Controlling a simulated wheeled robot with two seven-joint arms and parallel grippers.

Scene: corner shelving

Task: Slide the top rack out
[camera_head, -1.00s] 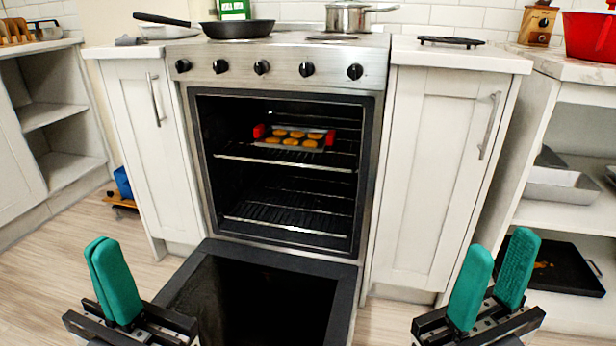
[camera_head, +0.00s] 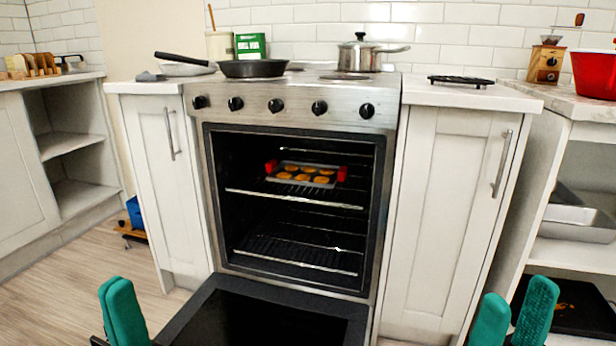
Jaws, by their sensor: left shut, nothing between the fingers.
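The oven (camera_head: 292,106) stands straight ahead with its door (camera_head: 330,318) lowered flat toward me. The top rack (camera_head: 240,190) is inside the cavity. A baking tray with red end grips (camera_head: 305,175) and several round golden items sits on it. The lower rack (camera_head: 300,263) is inside, empty. My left gripper (camera_head: 123,312) is at the bottom left, its green fingers together and empty, left of the door. My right gripper (camera_head: 514,315) is at the bottom right with its green fingers apart and nothing between them. Both are well away from the racks.
A black pan (camera_head: 252,69) and a steel pot (camera_head: 360,57) stand on the stovetop. White cabinets flank the oven, with a handle (camera_head: 502,164) on the right one. Open shelves with trays (camera_head: 578,223) are at far right.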

